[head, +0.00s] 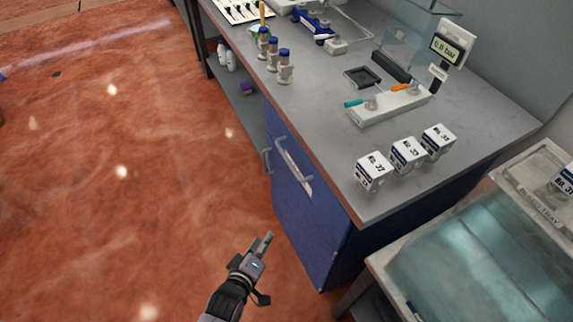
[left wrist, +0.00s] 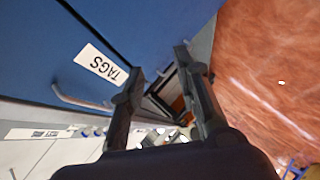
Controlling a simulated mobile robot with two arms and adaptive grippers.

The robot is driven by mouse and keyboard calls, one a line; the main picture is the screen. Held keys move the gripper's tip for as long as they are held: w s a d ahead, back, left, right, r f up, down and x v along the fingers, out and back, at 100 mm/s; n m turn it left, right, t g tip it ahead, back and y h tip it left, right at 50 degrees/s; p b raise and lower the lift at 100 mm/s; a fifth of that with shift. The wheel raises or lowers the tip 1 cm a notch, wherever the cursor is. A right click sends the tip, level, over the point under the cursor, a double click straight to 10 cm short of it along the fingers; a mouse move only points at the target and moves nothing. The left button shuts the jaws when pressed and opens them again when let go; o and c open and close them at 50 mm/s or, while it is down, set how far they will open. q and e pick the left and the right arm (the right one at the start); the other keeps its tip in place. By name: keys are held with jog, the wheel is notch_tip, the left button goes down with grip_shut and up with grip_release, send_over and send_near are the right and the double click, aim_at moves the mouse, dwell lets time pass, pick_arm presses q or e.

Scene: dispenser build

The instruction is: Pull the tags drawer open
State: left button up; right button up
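The blue drawer front (head: 300,215) is on the side of the grey bench, with a metal bar handle (head: 293,166) near its top and a white label partly behind the handle. The drawer looks flush with the bench. In the left wrist view, the label (left wrist: 101,65) reads "TAGS" on the blue front (left wrist: 140,25), and the bar handle (left wrist: 80,100) lies beside it. My left gripper (head: 266,243) is below and in front of the drawer, apart from the handle. Its two fingers are spread and empty in the left wrist view (left wrist: 158,62). My right gripper is not in view.
Another grey handle (head: 267,160) shows just left of the drawer's handle. Several white numbered boxes (head: 408,154) stand on the bench top (head: 330,120). A blanks tray (head: 535,195) is on a lower stand at right. The red floor in front is clear.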

pick_arm(q)
jog(key=w+r+n+t+b, duration=0.1)
jog(key=w+r+n+t, duration=0.1)
jog(key=r, duration=0.5)
jog(key=w+r+n+t, duration=0.2)
jog(key=r, duration=0.5)
send_near(286, 158)
jog(key=shift+n+h, duration=0.3)
jog(key=x, duration=1)
jog(key=shift+w+a+f, duration=0.1)
jog(key=shift+w+f, duration=0.05)
jog(key=shift+f, duration=0.2)
jog(key=shift+c, duration=0.2)
grip_shut()
